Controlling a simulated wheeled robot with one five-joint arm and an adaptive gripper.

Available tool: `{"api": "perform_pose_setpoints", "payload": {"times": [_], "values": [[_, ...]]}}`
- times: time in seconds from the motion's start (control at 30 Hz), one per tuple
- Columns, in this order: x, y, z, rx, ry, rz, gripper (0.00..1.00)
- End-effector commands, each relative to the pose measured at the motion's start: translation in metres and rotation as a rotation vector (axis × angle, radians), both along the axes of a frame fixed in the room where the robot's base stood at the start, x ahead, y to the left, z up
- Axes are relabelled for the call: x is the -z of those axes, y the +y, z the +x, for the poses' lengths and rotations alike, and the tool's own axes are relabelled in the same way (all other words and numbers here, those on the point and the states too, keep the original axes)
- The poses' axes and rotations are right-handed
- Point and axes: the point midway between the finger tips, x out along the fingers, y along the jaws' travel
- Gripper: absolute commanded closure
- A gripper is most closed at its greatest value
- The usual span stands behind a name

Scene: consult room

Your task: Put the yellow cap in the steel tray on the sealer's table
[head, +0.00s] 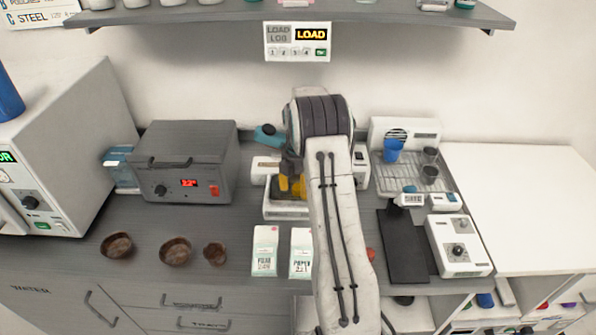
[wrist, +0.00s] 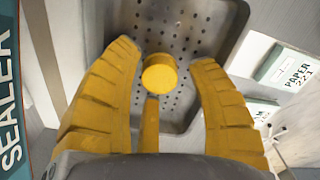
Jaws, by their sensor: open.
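The yellow cap (wrist: 160,73) shows in the wrist view as a round disc against the perforated floor of the steel tray (wrist: 215,22). It appears to lie in the tray. My gripper (wrist: 165,57) is open above the tray, with its yellow side fingers spread left and right of the cap, clear of it. A third narrow yellow finger sits just below the cap in the picture; I cannot tell whether it touches. In the head view my gripper (head: 291,187) is low over the sealer's white base (head: 285,212), and my arm hides much of the sealer. The cap cannot be made out there.
A green SEALER label (wrist: 10,100) is close at left in the wrist view. White packets (head: 265,250) (head: 301,252) stand in front of the sealer. A grey heater box (head: 187,165) is to the left, and a scale-like device (head: 460,245) with a black mat (head: 402,245) to the right.

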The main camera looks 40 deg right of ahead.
Motion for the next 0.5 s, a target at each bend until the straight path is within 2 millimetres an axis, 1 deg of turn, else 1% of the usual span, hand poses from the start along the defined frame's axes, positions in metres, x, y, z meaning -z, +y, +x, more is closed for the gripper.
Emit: {"api": "perform_pose_setpoints", "payload": {"times": [0.17, 0.4, 0.5], "values": [[-0.025, -0.001, 0.001, 0.0, -0.007, -0.003, 0.48], [-0.068, -0.001, 0.001, 0.0, -0.007, -0.003, 0.48], [-0.083, -0.001, 0.001, 0.0, -0.005, -0.003, 0.48]]}}
